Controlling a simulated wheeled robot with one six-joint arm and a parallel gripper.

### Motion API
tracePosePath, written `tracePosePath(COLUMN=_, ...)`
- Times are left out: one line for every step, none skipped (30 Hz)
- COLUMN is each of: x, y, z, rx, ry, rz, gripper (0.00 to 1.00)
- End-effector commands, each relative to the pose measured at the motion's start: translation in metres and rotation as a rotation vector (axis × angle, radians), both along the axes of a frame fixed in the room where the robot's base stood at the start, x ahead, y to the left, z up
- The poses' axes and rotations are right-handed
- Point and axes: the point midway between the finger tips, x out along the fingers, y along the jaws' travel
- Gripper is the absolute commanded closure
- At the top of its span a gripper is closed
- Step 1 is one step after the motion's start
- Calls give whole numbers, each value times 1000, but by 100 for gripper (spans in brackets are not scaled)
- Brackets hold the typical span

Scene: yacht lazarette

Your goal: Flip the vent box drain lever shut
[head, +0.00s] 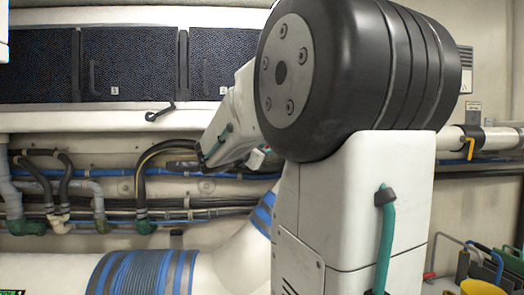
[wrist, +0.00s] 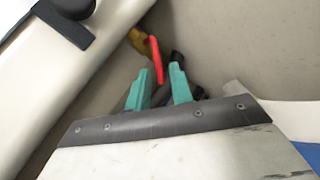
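In the wrist view my gripper (wrist: 161,72) shows two teal fingers with a gap between them. A red lever-like handle (wrist: 156,60) shows at the gap, close to the left fingertip; I cannot tell if they touch. In the head view a yellow lever-like piece (head: 470,150) hangs below a black clamp (head: 470,137) on a white pipe at the right. I cannot tell which piece is the vent box drain lever. My gripper's fingers are hidden in the head view.
A white pipe (wrist: 45,75) with a black band runs along the left of the wrist view. In the head view, dark vent panels (head: 135,62) line the wall above hoses (head: 150,165). A small black handle (head: 160,111) is below them. A yellow container (head: 482,287) is lower right.

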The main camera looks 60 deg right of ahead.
Motion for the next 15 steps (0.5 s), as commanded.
tracePosePath(x=0, y=0, z=0, rx=0, ry=0, rz=0, gripper=93)
tracePosePath(x=0, y=0, z=0, rx=0, ry=0, rz=0, gripper=100)
tracePosePath(x=0, y=0, z=0, rx=0, ry=0, rz=0, gripper=100)
tracePosePath(x=0, y=0, z=0, rx=0, ry=0, rz=0, gripper=100)
tracePosePath(x=0, y=0, z=0, rx=0, ry=0, rz=0, gripper=100)
tracePosePath(x=0, y=0, z=0, rx=0, ry=0, rz=0, gripper=100)
tracePosePath(x=0, y=0, z=0, rx=0, ry=-1, rz=0, gripper=100)
tracePosePath(x=0, y=0, z=0, rx=1, ry=-1, rz=0, gripper=100)
tracePosePath(x=0, y=0, z=0, rx=2, ry=-3, rz=0, gripper=100)
tracePosePath(x=0, y=1, z=0, rx=3, ry=-5, rz=1, gripper=100)
tracePosePath(x=0, y=1, z=1, rx=6, ry=-8, rz=0, gripper=100)
tracePosePath(x=1, y=1, z=1, rx=10, ry=-13, rz=0, gripper=100)
tracePosePath(x=1, y=1, z=1, rx=14, ry=-19, rz=0, gripper=100)
tracePosePath(x=1, y=1, z=2, rx=19, ry=-26, rz=0, gripper=100)
tracePosePath(x=1, y=1, z=3, rx=28, ry=-37, rz=0, gripper=100)
